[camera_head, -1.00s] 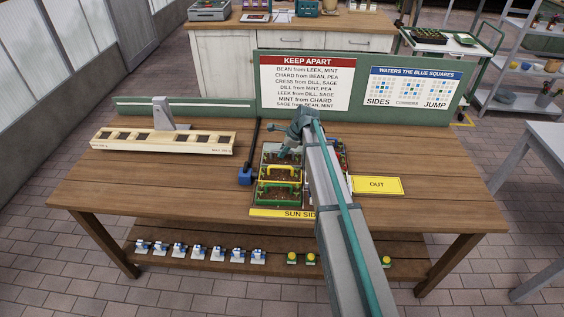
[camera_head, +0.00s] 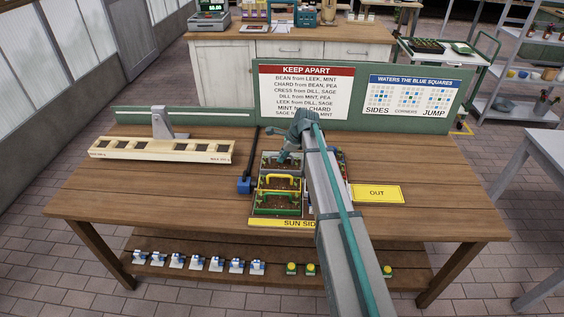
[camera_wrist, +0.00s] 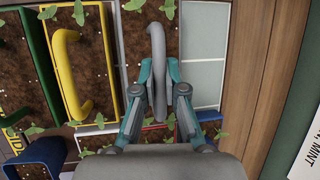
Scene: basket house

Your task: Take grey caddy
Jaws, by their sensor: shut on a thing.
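The grey caddy (camera_wrist: 137,28) is an open box of dark soil with green seedlings and a tall grey arched handle (camera_wrist: 157,45). In the wrist view my gripper (camera_wrist: 160,78) has its two teal fingers closed around the handle. In the head view the grey caddy (camera_head: 270,161) sits in the back left part of the planting tray, with my gripper (camera_head: 287,152) over it. Part of it is hidden by my gripper and arm. I cannot tell whether it is lifted off the tray floor.
A yellow-handled caddy (camera_head: 279,187) and a green-handled caddy (camera_head: 277,206) stand in front of it. A pale empty cell (camera_wrist: 202,80) lies behind it. A dark rod with a blue block (camera_head: 244,185) is at the tray's left. A yellow OUT mat (camera_head: 377,193) is at the right.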

